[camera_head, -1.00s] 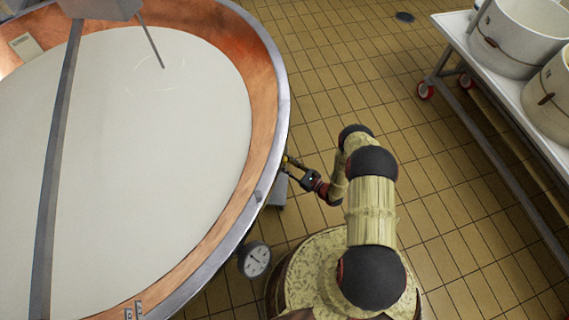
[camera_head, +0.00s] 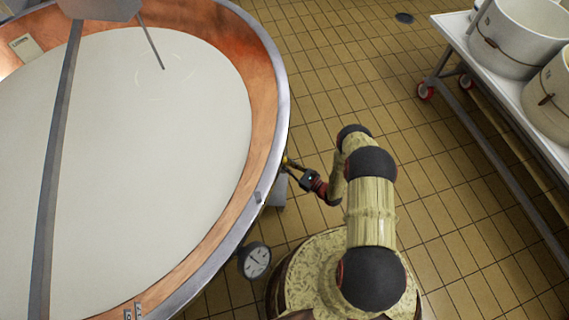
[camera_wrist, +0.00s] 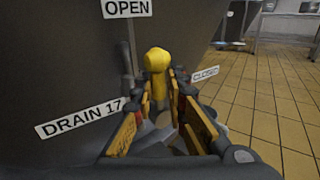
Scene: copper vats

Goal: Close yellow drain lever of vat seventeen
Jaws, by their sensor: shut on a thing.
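The vat (camera_head: 262,165) is a large copper vessel with a grey metal rim, filled with pale liquid, at the left of the head view. In the wrist view its dark wall (camera_wrist: 60,60) carries labels reading "DRAIN 17" (camera_wrist: 80,118), "OPEN" (camera_wrist: 126,8) and "CLOSED" (camera_wrist: 205,73). The yellow drain lever (camera_wrist: 157,60) shows its rounded end pointing up between my fingers, below "OPEN" and left of "CLOSED". My gripper (camera_wrist: 160,105) is shut on the lever, with yellow finger pads on both sides of it. In the head view my gripper (camera_head: 292,165) is at the vat's outer side, partly under the rim.
A round gauge (camera_head: 255,260) sticks out from the vat's side near my base. A wheeled metal table (camera_head: 480,65) with white tubs (camera_head: 520,35) stands at the right. Tiled floor (camera_head: 340,60) between vat and table is clear, with a dark drain (camera_head: 404,17).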

